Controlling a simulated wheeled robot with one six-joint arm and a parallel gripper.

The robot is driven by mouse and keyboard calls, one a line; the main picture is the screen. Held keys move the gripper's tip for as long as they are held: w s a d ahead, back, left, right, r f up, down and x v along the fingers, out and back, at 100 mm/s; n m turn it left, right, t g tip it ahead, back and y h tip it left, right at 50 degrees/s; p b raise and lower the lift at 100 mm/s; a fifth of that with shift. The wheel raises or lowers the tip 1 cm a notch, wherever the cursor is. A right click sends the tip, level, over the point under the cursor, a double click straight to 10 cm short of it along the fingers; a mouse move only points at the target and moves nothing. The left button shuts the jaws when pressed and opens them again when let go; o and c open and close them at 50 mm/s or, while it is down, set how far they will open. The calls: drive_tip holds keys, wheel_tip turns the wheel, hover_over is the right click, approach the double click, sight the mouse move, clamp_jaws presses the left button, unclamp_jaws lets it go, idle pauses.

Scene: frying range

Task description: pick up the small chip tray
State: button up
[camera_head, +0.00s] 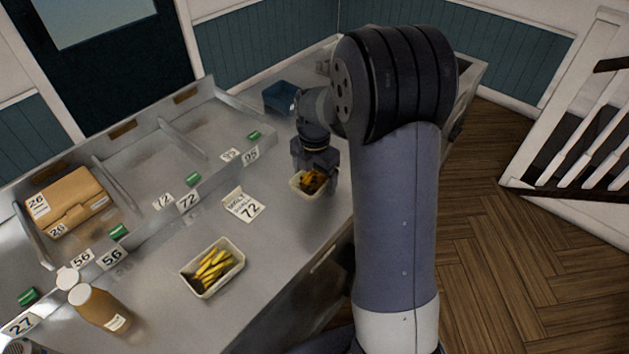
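A small pale tray (297,187) with dark golden chips (313,181) in it is on the metal counter, near its right edge. My gripper (318,171) points down at the tray's back right side, and its fingers overlap the tray in this view. I cannot tell whether it touches the tray or whether its fingers are open or shut. A larger pale tray (238,254) with yellow chips (213,266) sits apart, toward the front left.
A capped bottle (100,309) stands front left. A brown box (69,202) sits in a divided bay, and a blue container (280,97) is at the back. Number labels line the bays.

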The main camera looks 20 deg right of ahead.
drive_tip(key=c, duration=1.5)
drive_tip(key=shift+r, duration=0.15)
